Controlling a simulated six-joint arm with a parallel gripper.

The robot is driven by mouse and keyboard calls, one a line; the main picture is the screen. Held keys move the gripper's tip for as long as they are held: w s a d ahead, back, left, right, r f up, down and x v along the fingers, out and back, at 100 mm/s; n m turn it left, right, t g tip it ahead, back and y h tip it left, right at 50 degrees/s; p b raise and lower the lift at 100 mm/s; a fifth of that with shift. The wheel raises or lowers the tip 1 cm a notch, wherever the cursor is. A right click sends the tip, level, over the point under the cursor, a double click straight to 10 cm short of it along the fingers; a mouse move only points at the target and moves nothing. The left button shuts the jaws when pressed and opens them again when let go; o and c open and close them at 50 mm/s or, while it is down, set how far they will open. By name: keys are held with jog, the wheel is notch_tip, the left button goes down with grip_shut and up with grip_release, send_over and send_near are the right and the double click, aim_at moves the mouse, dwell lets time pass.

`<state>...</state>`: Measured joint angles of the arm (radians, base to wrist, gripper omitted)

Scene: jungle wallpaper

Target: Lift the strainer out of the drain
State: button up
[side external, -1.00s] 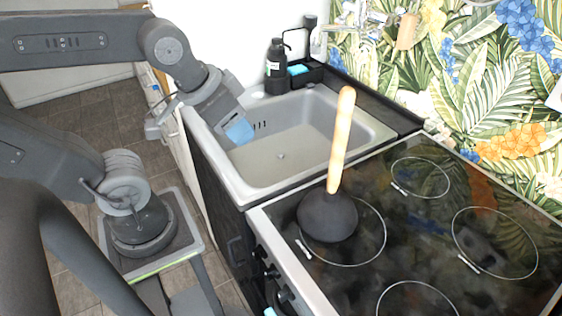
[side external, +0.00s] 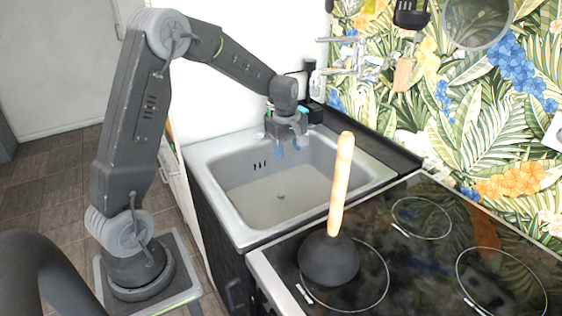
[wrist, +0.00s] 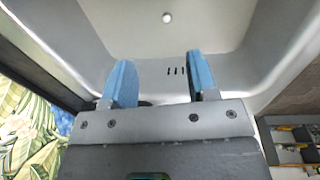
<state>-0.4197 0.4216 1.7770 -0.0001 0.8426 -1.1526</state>
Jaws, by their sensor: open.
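The sink (side external: 238,218) has a flat, cloudy beige area in its basin, which may be water. A small grey knob (side external: 281,196), apparently the top of the strainer, shows near the middle of that area. It also shows in the wrist view as a small pale round knob (wrist: 166,18) at the top, beyond the fingertips. The drain and the rest of the strainer cannot be made out. My gripper (side external: 288,150) hangs over the back part of the sink, apart from the knob. Its blue fingers (wrist: 158,62) are spread with nothing between them.
A plunger (side external: 329,259) stands upright on the black stove (side external: 420,265), its wooden handle rising near the sink's front right. The faucet (side external: 362,62) and a dark hanging utensil (side external: 411,14) are at the back wall. The basin around the knob looks clear.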

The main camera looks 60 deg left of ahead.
aim_at(281, 194)
jog(key=a+f+n, duration=0.1)
jog(key=a+f, duration=0.1)
jog(key=f, duration=0.5)
jog(key=w+a+f+n, duration=0.1)
jog(key=a+f+n, duration=0.1)
jog(key=f, duration=0.6)
jog(key=a+f+n+g, duration=0.1)
jog(key=a+f, duration=0.1)
jog(key=f, duration=0.5)
jog(key=shift+w+f, duration=0.25)
jog(key=shift+f, duration=0.05)
grip_shut()
